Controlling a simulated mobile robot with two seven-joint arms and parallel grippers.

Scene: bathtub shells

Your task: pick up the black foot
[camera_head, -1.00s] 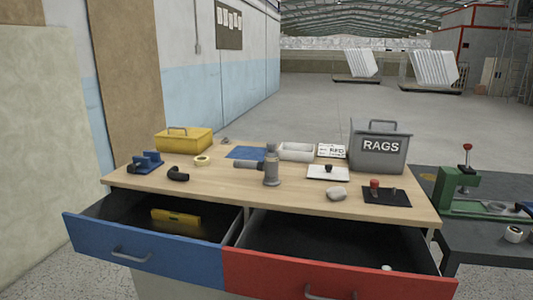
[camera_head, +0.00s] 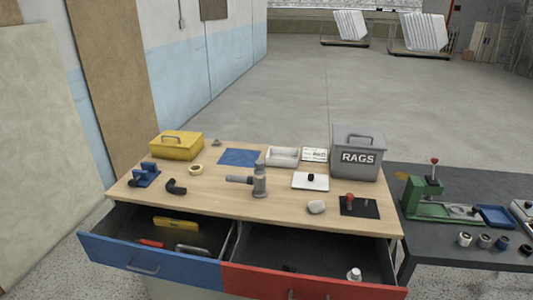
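I cannot tell for sure which thing is the black foot. On the dark side table at right, a row of small round pieces stands at the front: a pale one with a dark centre (camera_head: 464,239), a bluish-grey one (camera_head: 485,241), a dark one (camera_head: 501,243) and a black one (camera_head: 525,250). A small black piece (camera_head: 289,268) lies in the open red drawer (camera_head: 310,284), partly hidden by its front. A black knob-like piece (camera_head: 311,177) sits on a white plate on the wooden bench. Neither gripper is in view.
The wooden bench (camera_head: 225,206) carries a black elbow (camera_head: 176,187), a grey upright fitting (camera_head: 260,182), a yellow toolbox (camera_head: 177,147) and a grey RAGS bin (camera_head: 357,157). The blue drawer (camera_head: 150,262) is also open. A green press (camera_head: 424,199) stands on the side table.

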